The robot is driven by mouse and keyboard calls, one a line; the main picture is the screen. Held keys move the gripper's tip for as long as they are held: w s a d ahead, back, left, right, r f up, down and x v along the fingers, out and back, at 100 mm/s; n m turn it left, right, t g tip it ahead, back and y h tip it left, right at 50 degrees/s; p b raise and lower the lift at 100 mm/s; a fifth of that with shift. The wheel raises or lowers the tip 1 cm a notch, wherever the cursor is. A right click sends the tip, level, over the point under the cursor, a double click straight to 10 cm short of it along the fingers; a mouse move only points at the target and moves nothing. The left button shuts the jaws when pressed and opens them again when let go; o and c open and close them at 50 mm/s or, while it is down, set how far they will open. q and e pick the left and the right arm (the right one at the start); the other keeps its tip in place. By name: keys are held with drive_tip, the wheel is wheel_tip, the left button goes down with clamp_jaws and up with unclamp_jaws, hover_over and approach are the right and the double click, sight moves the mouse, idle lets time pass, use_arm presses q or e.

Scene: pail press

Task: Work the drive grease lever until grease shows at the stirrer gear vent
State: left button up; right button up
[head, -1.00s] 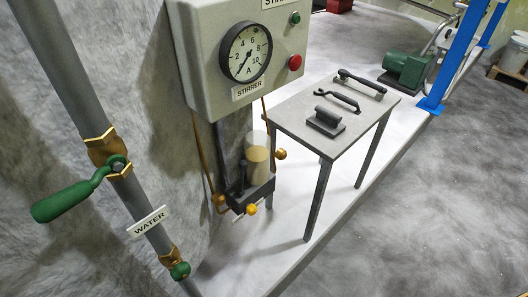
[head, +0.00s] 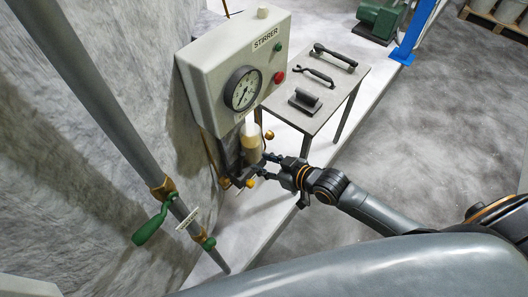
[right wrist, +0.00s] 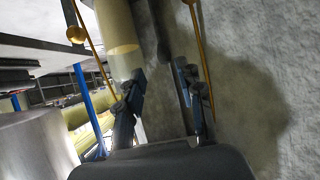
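The drive grease pump hangs under the grey stirrer box (head: 205,85). Its clear reservoir (head: 251,148) holds tan grease, and the reservoir also shows in the right wrist view (right wrist: 122,45). My left gripper is not in view.
A grey water pipe (head: 95,110) with a green handle (head: 151,226) runs along the wall at left. A small table (head: 338,92) with several dark tools stands behind my right gripper. A green motor (head: 381,18) is farther back.

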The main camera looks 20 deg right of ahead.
drive_tip(key=b+x, duration=0.6)
drive_tip(key=x, duration=0.1)
drive_tip(key=shift+a+r, duration=0.2)
drive_tip(key=shift+a, duration=0.1)
drive_tip(key=shift+w+a, duration=0.15)
drive_tip(key=shift+w, duration=0.25)
drive_tip(key=shift+c, duration=0.4)
drive_tip(key=shift+r, duration=0.1)
clamp_jaws()
